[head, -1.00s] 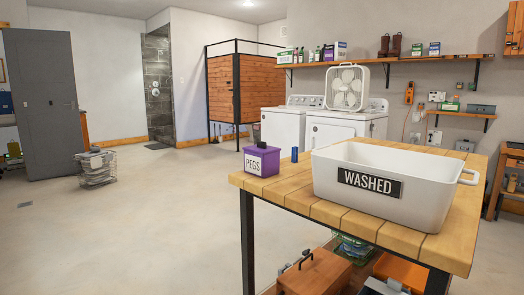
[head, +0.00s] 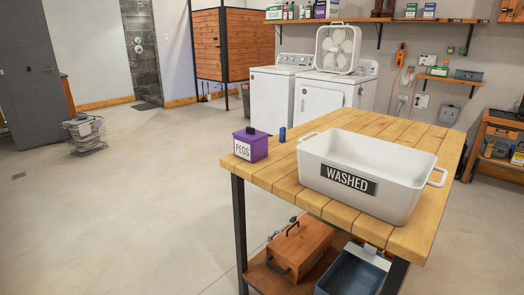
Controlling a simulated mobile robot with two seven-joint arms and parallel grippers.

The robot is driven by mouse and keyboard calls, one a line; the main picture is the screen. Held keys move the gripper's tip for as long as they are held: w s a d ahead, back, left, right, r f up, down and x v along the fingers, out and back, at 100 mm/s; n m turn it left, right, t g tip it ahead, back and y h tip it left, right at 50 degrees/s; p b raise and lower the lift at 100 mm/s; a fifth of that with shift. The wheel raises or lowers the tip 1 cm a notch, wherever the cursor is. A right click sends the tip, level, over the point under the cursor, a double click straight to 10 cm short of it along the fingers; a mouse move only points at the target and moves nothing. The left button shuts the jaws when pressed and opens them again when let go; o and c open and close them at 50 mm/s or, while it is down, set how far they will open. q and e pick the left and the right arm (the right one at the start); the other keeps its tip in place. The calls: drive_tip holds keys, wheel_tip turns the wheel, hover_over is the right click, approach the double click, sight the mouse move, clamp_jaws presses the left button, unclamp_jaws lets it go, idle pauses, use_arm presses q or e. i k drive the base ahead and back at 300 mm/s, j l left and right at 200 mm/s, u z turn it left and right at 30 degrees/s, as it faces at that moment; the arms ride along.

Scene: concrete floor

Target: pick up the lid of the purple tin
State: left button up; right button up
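The purple tin (head: 257,150) stands upright at the left corner of the wooden table (head: 283,184). It has a white label reading PEGS on its front. Its purple lid (head: 250,134) sits on top and has a dark knob. Neither of my grippers shows in the head view.
A white tub (head: 325,163) labelled WASHED fills much of the table to the right of the tin. A small blue cylinder (head: 282,134) stands between them. A wooden toolbox (head: 300,250) and a blue-grey bin (head: 350,276) sit on the lower shelf.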

sight(250, 133)
drive_tip(key=i+j+z, duration=0.2)
drive_tip(key=z, duration=0.2)
drive_tip(key=i+j+z, duration=0.55)
drive_tip(key=j+z, duration=0.25)
drive_tip(key=l, duration=0.1)
